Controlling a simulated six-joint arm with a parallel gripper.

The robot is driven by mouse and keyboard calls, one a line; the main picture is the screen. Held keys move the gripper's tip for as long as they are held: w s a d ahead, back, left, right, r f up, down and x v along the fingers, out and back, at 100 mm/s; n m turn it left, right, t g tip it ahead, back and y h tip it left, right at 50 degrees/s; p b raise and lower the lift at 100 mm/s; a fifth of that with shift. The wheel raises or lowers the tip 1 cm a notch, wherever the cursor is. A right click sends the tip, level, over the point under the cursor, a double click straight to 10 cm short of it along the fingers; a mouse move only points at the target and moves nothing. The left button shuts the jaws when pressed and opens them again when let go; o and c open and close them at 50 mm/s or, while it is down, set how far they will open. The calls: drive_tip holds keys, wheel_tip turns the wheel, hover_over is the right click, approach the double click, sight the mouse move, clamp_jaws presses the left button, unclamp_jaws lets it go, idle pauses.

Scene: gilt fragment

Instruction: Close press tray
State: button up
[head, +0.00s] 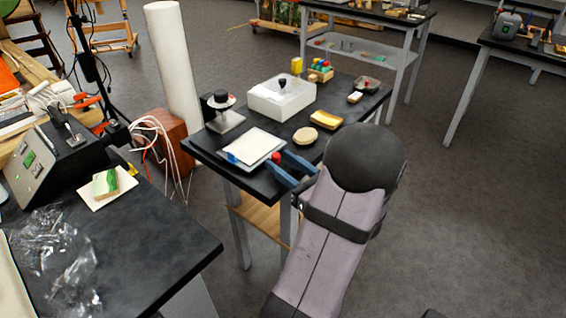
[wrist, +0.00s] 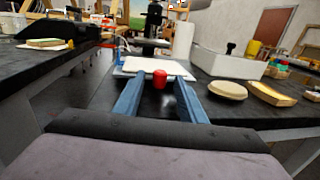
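The press tray (head: 254,144) is a flat pale plate with a red knob (head: 276,157) at its near edge. It lies on the black table in front of a small press (head: 223,112) with a round head. In the wrist view the tray (wrist: 140,67) juts toward me from the press's dark column (wrist: 153,22). My gripper (wrist: 160,80) is open, its blue fingers on either side of the red knob (wrist: 160,77), with visible gaps to it. The inside of the press is hard to make out.
A white post (head: 173,65) rises behind the table. Another black table (head: 150,225) is at left.

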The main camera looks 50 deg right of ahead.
sight(277, 161)
drive_tip(key=shift+w, duration=0.1)
clamp_jaws()
drive_tip(key=shift+w, duration=1.7)
unclamp_jaws()
drive_tip(key=shift+s, duration=0.15)
